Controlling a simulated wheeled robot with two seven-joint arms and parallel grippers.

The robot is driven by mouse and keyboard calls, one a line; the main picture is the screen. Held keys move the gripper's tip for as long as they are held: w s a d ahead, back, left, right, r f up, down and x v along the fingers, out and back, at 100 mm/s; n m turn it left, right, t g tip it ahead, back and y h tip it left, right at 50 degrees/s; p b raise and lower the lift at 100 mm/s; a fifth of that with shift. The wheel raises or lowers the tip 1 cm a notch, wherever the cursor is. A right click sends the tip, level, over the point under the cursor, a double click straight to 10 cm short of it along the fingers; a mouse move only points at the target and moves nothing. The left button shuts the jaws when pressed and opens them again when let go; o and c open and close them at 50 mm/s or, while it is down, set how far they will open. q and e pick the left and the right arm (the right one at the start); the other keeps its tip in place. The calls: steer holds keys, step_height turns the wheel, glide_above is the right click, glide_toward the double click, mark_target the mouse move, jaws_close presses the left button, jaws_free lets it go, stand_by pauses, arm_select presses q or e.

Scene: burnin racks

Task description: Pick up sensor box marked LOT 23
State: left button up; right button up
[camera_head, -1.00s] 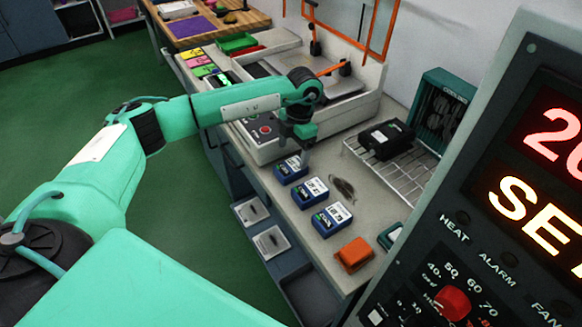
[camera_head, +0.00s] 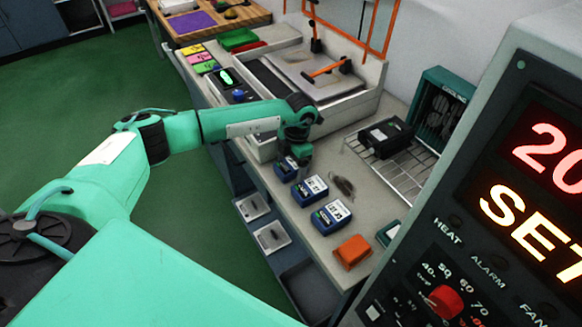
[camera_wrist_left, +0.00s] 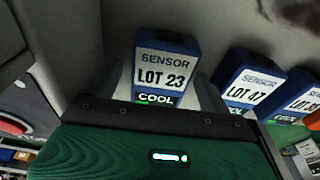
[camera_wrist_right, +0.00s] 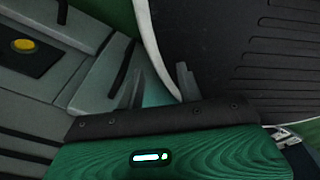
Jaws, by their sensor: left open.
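The LOT 23 sensor box (camera_head: 285,168) is blue with a white label. It stands farthest back in a row of three on the bench, partly hidden by my gripper. In the left wrist view the LOT 23 box (camera_wrist_left: 166,62) shows its label and a green COOL strip. My left gripper (camera_head: 298,158) is right over it, open, with one finger on each side; contact is unclear. My right gripper (camera_wrist_right: 165,82) shows only in its wrist view, with its fingers near each other and no box seen between them.
The LOT 47 box (camera_wrist_left: 248,85) and another blue box (camera_head: 330,217) stand close beside. An orange box (camera_head: 352,252) is nearer the front. A wire rack (camera_head: 408,165) holds a black device (camera_head: 386,137). The oven panel (camera_head: 500,200) fills the right.

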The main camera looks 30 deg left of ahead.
arm_select(q)
steer(key=shift+f, duration=0.15)
steer(key=c, duration=1.2)
steer(key=shift+o, duration=0.2)
